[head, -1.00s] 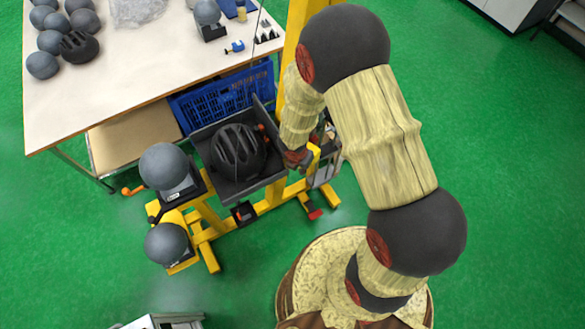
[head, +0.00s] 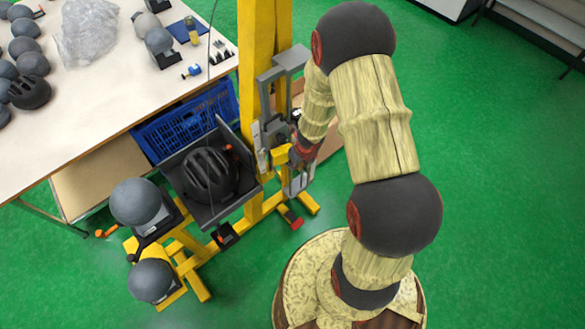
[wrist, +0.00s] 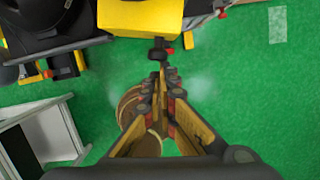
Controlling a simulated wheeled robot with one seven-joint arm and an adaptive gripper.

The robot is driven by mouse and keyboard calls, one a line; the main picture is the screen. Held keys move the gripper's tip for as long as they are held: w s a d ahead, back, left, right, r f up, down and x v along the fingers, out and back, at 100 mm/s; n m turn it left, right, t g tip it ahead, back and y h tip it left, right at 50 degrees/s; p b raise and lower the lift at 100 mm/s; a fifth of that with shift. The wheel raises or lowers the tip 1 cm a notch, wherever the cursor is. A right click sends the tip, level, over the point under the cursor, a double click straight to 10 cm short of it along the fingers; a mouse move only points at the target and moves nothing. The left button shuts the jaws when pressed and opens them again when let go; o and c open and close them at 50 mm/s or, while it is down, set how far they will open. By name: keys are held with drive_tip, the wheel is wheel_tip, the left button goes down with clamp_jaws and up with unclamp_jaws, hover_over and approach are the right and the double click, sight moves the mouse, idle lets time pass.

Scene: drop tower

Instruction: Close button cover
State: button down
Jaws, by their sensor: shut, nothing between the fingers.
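The yellow drop tower (head: 258,60) stands left of my arm in the head view. A small yellow block (head: 281,155) on the tower's control side may be the button cover; I cannot tell whether it is open or closed. A yellow part also fills the top of the wrist view (wrist: 140,14), with a small black and red piece (wrist: 160,50) just below it. My gripper (wrist: 160,72) is shut and empty, its fingertips close to that piece. In the head view my gripper (head: 294,157) is beside the yellow block, partly hidden by my wrist; contact is unclear.
A black helmet (head: 209,175) sits in the tower's dark tray. Grey headforms (head: 137,203) stand at its lower left. A table (head: 95,115) with several headforms and a blue crate (head: 185,125) are on the left. Green floor is free on the right.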

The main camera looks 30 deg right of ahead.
drive_tip(key=shift+w+d+n+y+p, duration=0.3)
drive_tip(key=shift+w+d+n+p, duration=0.55)
drive_tip(key=shift+n, duration=0.35)
drive_tip(key=shift+d, duration=0.1)
drive_tip(key=shift+w, duration=0.1)
drive_tip(key=shift+w+a+r, duration=0.15)
drive_tip(key=shift+w+a, duration=0.2)
drive_tip(key=shift+w, duration=0.05)
drive_tip(key=shift+w, duration=0.1)
drive_tip(key=shift+a, duration=0.1)
